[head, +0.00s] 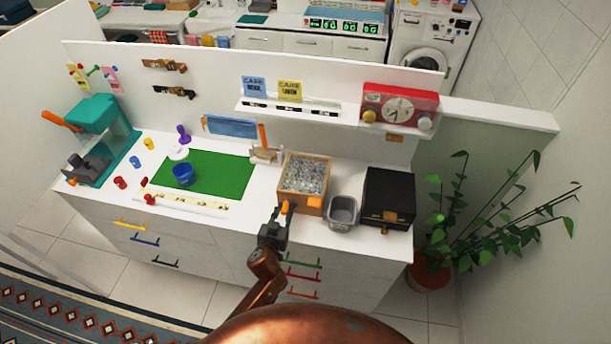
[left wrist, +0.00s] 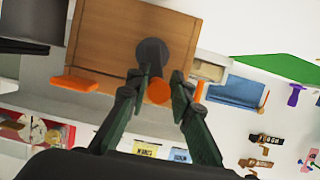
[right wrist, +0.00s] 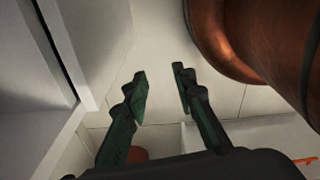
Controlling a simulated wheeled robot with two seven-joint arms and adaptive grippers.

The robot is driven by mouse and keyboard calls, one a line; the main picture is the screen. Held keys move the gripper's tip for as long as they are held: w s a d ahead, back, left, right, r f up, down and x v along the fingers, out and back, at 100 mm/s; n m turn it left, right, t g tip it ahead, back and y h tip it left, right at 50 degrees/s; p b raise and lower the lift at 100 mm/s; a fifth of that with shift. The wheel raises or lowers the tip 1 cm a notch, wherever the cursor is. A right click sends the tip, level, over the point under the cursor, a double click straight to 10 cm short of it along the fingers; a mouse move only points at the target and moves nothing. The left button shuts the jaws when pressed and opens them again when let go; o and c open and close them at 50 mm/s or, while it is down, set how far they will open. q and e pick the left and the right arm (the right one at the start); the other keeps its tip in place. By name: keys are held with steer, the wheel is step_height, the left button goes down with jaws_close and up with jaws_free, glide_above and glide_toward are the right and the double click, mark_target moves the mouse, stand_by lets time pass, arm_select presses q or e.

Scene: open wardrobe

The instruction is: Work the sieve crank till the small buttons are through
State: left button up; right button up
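The sieve is a wooden box (head: 304,203) on the counter, its top filled with many small pale and grey pieces. Its crank has an orange knob (head: 287,207) at the front left. In the left wrist view the knob (left wrist: 159,92) stands off a dark round hub (left wrist: 152,52). My left gripper (head: 282,215) is open, with a finger on each side of the knob; I cannot tell whether they touch it. My right gripper (right wrist: 160,75) is open and empty, outside the head view. Individual button sizes are too small to tell.
A grey bin (head: 343,211) and a black box (head: 389,195) stand right of the sieve. Left are a green mat (head: 225,176) with a blue cup (head: 183,174) and a teal machine (head: 97,117). A plant (head: 435,265) is at the right. White panels flank my right gripper.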

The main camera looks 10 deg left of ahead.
arm_select(q)
steer(key=shift+a, duration=0.8)
steer(key=shift+d, duration=0.1)
steer(key=shift+o, duration=0.4)
steer(key=d, duration=0.4)
steer(key=shift+s+b, duration=0.1)
steer(key=shift+b, duration=0.25)
steer(key=shift+d, duration=0.5)
steer(key=shift+c, duration=0.4)
steer(key=shift+a, duration=0.15)
steer(key=shift+a+p, duration=0.65)
steer(key=shift+a, duration=1.8)
